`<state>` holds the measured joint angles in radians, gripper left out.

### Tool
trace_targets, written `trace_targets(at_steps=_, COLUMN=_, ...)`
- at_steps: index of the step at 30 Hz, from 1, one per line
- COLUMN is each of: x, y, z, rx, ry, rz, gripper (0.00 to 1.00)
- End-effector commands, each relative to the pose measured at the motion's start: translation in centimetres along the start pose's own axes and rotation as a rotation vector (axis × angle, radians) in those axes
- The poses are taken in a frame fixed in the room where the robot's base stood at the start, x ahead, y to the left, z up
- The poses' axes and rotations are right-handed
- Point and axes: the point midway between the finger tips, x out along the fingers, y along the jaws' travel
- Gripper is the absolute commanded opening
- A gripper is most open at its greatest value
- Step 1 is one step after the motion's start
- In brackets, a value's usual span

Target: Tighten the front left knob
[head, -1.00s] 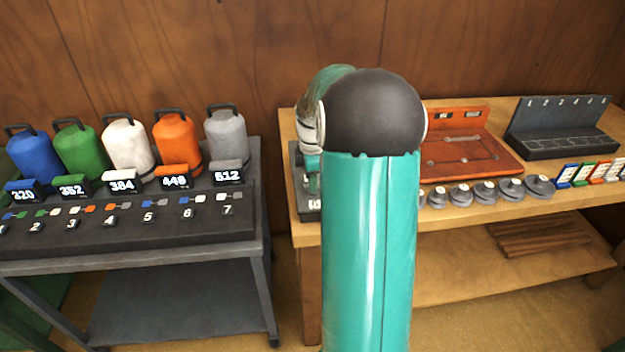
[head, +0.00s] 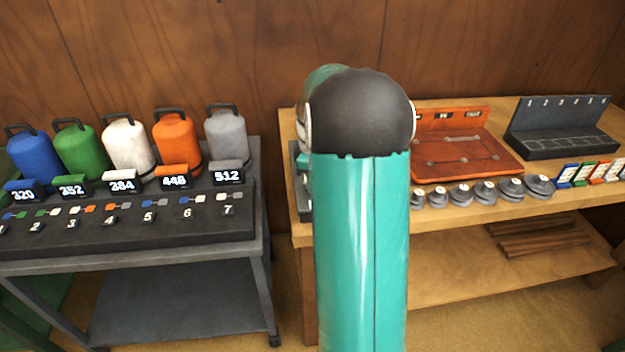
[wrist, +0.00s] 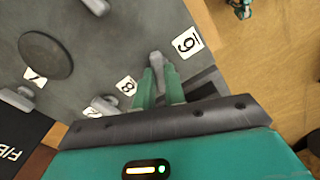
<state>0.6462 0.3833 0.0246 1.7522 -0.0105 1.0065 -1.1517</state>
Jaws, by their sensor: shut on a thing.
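In the wrist view my gripper (wrist: 160,76) is shut on a small grey knob (wrist: 157,59) beside a white label that reads 9 or 6. The knob stands on a dark grey plate (wrist: 85,60). Other grey knobs sit near the label 8 (wrist: 103,104), at the left edge (wrist: 16,98) and at the top (wrist: 96,5). A round dark disc (wrist: 45,55) lies between them. In the head view the plate's edge (head: 303,207) shows on the wooden bench; my arm hides the rest and my gripper. I cannot tell which knob is the front left one.
The wooden bench (head: 455,212) also holds an orange tray (head: 470,160), a row of grey weights (head: 485,192), coloured cards and a black numbered rack (head: 562,130). A dark cart (head: 130,255) at left carries several coloured canisters. A gap separates cart and bench.

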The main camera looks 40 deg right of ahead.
Motion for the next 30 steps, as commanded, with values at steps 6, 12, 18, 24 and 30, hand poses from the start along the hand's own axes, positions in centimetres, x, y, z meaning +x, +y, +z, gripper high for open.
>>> trace_targets(at_steps=6, x=-0.09, y=0.0, z=-0.05, rx=0.203, ry=0.0, rz=0.002, gripper=0.0)
trace_targets(at_steps=12, x=-0.1, y=0.01, z=-0.05, rx=0.393, ry=0.0, rz=0.002, gripper=0.0)
trace_targets(at_steps=18, x=-0.11, y=0.01, z=-0.06, rx=0.584, ry=0.001, rz=0.001, gripper=0.0)
trace_targets(at_steps=24, x=-0.12, y=0.03, z=-0.03, rx=0.771, ry=0.0, rz=0.002, gripper=0.0)
trace_targets(at_steps=30, x=-0.13, y=0.02, z=-0.03, rx=0.936, ry=0.001, rz=0.001, gripper=0.0)
